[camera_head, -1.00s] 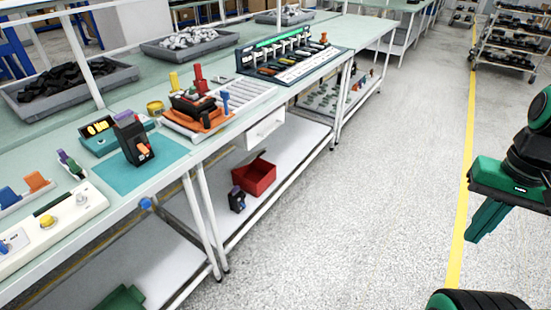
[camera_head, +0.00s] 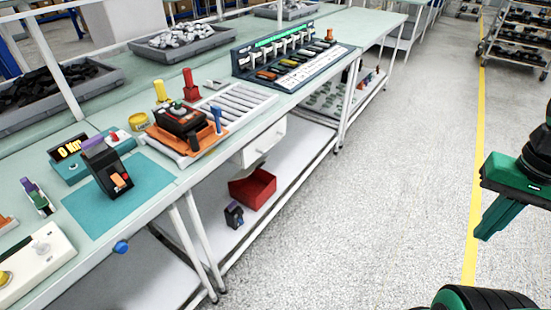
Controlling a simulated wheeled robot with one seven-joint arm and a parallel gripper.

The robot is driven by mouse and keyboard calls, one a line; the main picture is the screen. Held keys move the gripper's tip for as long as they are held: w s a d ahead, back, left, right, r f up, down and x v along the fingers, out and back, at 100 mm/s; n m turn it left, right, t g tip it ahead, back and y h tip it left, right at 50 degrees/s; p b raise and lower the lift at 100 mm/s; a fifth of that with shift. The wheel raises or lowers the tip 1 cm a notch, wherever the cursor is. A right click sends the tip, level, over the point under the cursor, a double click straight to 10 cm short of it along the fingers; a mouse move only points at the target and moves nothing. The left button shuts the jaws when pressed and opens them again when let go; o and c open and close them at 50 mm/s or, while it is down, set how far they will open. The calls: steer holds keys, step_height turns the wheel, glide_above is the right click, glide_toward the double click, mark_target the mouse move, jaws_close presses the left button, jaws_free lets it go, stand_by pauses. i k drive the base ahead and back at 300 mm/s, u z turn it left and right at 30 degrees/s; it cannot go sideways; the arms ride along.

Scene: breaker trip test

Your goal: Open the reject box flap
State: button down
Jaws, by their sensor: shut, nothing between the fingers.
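A red box (camera_head: 252,190), which looks like the reject box, stands on the lower shelf of the bench. Its dark inside shows from above; a thin grey edge shows at its back, and I cannot tell whether this is the flap. A small dark breaker (camera_head: 234,214) sits on the shelf just in front of the box, to its left. My gripper (camera_head: 492,228) is at the right of the view, over the floor, far from the box. Its green fingers are together and empty.
A white drawer (camera_head: 263,142) hangs under the bench top above the red box. A bench leg (camera_head: 203,245) stands left of the box. A black breaker (camera_head: 106,170) stands on a teal mat (camera_head: 150,184). The grey floor (camera_head: 370,210) between bench and gripper is clear.

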mark_target(257, 164)
steer(key=u, duration=0.05)
steer(key=i, duration=1.15)
steer(key=u, duration=0.05)
